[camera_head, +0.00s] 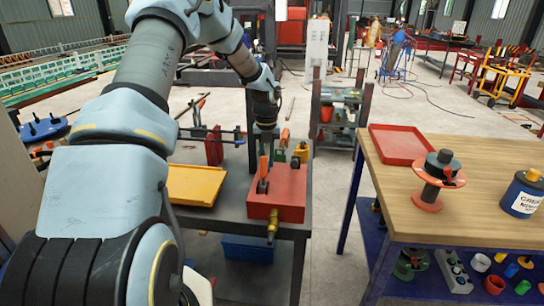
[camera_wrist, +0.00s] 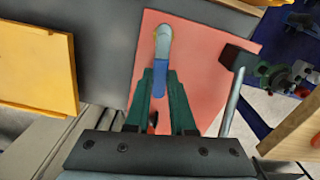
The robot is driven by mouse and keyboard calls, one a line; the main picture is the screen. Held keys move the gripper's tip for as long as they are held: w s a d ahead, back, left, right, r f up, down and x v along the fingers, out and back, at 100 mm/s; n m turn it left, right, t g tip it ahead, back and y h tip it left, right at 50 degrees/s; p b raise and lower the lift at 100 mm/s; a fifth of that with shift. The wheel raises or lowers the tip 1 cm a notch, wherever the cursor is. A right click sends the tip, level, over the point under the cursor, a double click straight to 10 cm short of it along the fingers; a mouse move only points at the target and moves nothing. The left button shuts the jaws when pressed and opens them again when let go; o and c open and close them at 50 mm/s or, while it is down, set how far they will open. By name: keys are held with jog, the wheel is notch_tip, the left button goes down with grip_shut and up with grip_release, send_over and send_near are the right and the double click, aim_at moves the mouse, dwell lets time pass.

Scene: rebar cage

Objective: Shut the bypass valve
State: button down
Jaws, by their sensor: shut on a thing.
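A red box (camera_head: 280,195) with valve fittings on top stands on the dark bench; its red top also fills the middle of the wrist view (camera_wrist: 200,60). A lever with a blue grip (camera_wrist: 160,82) and a rounded grey end lies over the red top. My gripper (camera_wrist: 161,78) has its two green fingers on either side of the blue grip and is shut on it. In the head view my wrist reaches down over the box, and the lever there is hard to make out. An orange handle (camera_head: 263,167) stands upright on the box. I cannot tell which fitting is labelled bypass.
A yellow tray (camera_head: 193,186) lies left of the red box. A brass fitting (camera_head: 272,227) sticks out at the box's front. A dark block with a grey rod (camera_wrist: 233,90) is right of the fingers. A wooden table (camera_head: 470,190) with a red tray (camera_head: 399,145) stands at right.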

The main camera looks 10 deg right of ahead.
jog(key=shift+w+a+m+p, duration=0.1)
jog(key=shift+a+m+p, duration=0.35)
jog(key=shift+m, duration=0.45)
jog(key=c, duration=0.8)
grip_release()
jog(key=shift+o, duration=0.2)
notch_tip(320, 180, up, 11)
jog(key=b, duration=0.2)
jog(key=shift+b, duration=0.35)
jog(key=shift+f, duration=0.1)
